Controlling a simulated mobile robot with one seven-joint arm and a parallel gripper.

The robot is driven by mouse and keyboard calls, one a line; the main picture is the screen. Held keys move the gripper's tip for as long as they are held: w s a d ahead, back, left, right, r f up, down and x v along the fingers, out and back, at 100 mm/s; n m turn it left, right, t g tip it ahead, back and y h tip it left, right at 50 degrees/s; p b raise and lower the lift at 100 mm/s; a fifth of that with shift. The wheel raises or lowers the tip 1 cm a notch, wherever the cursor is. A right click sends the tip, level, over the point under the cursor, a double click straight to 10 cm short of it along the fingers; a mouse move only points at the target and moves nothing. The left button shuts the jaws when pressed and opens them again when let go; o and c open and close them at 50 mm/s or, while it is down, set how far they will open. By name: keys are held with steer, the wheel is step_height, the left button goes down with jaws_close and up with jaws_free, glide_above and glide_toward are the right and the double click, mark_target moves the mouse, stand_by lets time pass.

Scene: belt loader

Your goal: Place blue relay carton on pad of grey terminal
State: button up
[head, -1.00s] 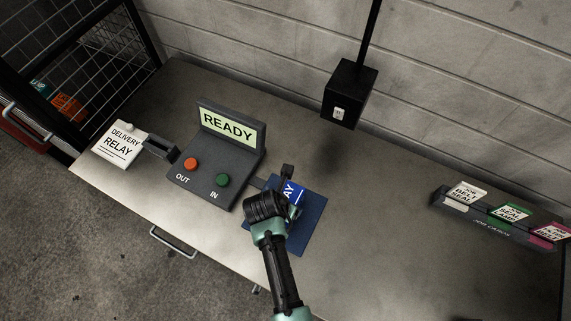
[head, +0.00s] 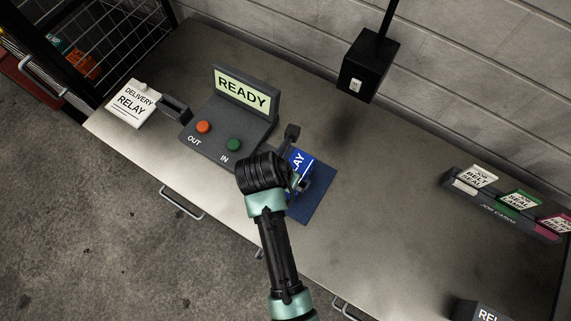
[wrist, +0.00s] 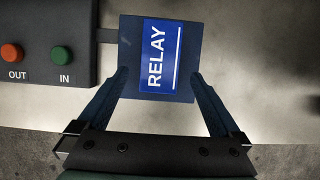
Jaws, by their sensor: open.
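The blue relay carton (head: 300,159) is partly hidden behind my gripper in the head view. In the wrist view its blue face with white RELAY lettering (wrist: 160,55) shows clearly, lying over the dark blue pad (head: 318,206). The pad is beside the grey terminal (head: 215,140), joined to it by a short bar. The terminal's sign reads READY, with an orange OUT button (head: 203,127) and a green IN button (head: 234,145). My gripper (wrist: 159,75) is open, its fingertips on either side of the carton with a gap showing at each side.
A white DELIVERY RELAY card (head: 134,103) stands left of the terminal. A black box on a post (head: 363,68) rises behind the pad. A job card rack (head: 500,213) is at the right, and a dark RELAY-type block (head: 480,311) is at the lower right. The bench between is clear.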

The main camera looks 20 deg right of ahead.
steer(key=shift+v, duration=1.8)
steer(key=w+a+r+m+t, duration=0.1)
steer(key=w+r+m+t, duration=0.4)
steer(key=r, duration=0.5)
steer(key=w+a+r+m+t, duration=0.1)
steer(key=w+r+m+t, duration=0.2)
steer(key=w+r, duration=0.5)
steer(key=w+a+r+m+t, duration=0.1)
steer(key=w+r+m+t, duration=0.25)
steer(key=r, duration=0.85)
step_height(320, 180, up, 14)
steer(key=a+m+t+y, duration=0.1)
steer(key=a+m+t, duration=0.1)
steer(key=m+t, duration=0.3)
steer(key=s+a+r+m+t, duration=0.1)
steer(key=s+r+m+t, duration=0.1)
steer(key=r, duration=0.5)
steer(key=s+a+r+m+t+y, duration=0.1)
steer(key=s+r+m+t, duration=0.2)
steer(key=s+r, duration=0.4)
steer(key=s+a+r+m+t+y, duration=0.1)
steer(key=s+r+m+t, duration=0.2)
steer(key=r, duration=0.5)
steer(key=shift+s+a+r+m, duration=0.2)
steer(key=shift+s+a+m, duration=0.2)
steer(key=shift+s+m, duration=0.35)
